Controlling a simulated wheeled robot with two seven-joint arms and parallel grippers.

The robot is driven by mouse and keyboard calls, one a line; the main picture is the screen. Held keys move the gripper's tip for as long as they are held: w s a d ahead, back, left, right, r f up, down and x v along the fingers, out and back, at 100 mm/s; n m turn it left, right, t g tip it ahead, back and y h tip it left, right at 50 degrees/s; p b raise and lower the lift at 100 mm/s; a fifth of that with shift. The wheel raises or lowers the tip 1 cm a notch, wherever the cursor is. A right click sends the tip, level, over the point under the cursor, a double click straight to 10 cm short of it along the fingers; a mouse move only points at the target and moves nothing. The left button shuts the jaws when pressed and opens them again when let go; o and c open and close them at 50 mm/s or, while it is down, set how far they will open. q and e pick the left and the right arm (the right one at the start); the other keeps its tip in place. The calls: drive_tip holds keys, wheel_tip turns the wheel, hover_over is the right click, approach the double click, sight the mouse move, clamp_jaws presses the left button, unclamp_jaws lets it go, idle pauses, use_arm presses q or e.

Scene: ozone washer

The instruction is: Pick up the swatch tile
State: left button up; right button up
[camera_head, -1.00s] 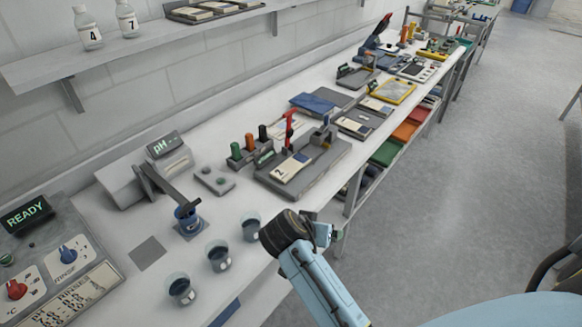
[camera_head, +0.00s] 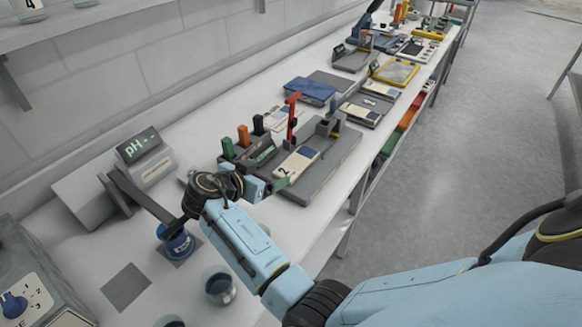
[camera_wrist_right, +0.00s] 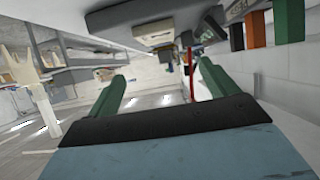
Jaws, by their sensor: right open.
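A cream swatch tile (camera_head: 297,163) with a blue end and a "2" on it lies on a grey board fixture (camera_head: 325,172) on the bench. More cream and blue tiles lie on a dark tray (camera_head: 362,111) farther along. My right gripper (camera_head: 270,186) is at the near left end of the fixture, close to the numbered tile. In the right wrist view its two green fingers (camera_wrist_right: 165,88) are spread with nothing between them. My left gripper is out of view.
A red upright lever (camera_head: 291,117) and green, orange and black blocks (camera_head: 243,136) stand behind the tile. A pH meter (camera_head: 142,152), a blue cup (camera_head: 177,242) and a glass beaker (camera_head: 218,287) are near my forearm. The aisle floor (camera_head: 470,140) is clear.

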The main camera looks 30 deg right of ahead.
approach(296, 162)
drive_tip(key=x, duration=0.2)
drive_tip(key=shift+d+f+p, duration=0.1)
drive_tip(key=shift+d+p, duration=0.25)
drive_tip(key=shift+p, duration=0.05)
drive_tip(key=shift+p+x, duration=0.3)
drive_tip(key=shift+x, duration=2.35)
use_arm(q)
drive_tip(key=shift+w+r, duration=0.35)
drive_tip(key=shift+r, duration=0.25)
use_arm(e)
drive_tip(key=shift+a+f, duration=0.1)
drive_tip(key=c, duration=1.2)
drive_tip(key=shift+o, duration=0.2)
